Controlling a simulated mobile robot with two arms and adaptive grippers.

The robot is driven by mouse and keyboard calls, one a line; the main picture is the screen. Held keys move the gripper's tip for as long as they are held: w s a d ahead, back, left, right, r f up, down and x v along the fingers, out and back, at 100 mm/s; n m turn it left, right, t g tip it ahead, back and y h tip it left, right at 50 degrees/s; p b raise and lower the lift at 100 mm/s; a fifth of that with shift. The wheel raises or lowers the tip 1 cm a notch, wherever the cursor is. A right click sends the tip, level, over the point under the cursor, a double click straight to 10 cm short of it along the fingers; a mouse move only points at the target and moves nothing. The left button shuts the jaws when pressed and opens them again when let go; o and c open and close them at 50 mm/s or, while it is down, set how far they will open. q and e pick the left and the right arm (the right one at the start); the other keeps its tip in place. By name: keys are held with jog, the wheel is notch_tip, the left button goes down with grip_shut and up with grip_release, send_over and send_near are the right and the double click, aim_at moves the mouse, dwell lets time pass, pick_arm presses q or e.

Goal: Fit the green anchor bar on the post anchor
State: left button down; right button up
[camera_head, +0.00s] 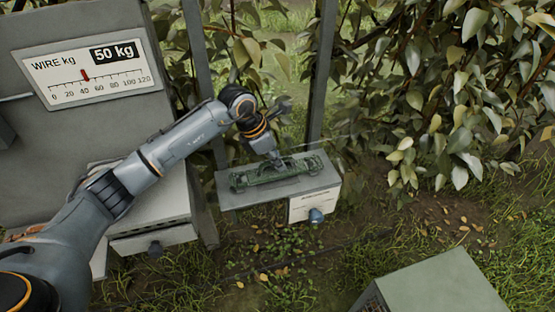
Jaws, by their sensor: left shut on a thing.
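A long green, frame-like piece (250,179), which looks like the green anchor bar, lies along the top of a grey shelf (318,183). My left gripper (276,162) reaches down to it from above and is shut on it near its middle. The fingertips are small here and partly merge with the green piece. I cannot make out a separate post anchor; a dark metal fitting (284,106) shows behind my wrist, beside a grey post (320,75). My right gripper is not in view.
A grey panel with a wire gauge (95,72) reading "50 kg" stands at the left. A green-grey box (435,285) stands at the lower right. Leafy branches fill the back.

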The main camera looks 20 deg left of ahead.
pick_arm(q)
jog(key=shift+f, duration=0.35)
jog(key=c, duration=1.3)
grip_release()
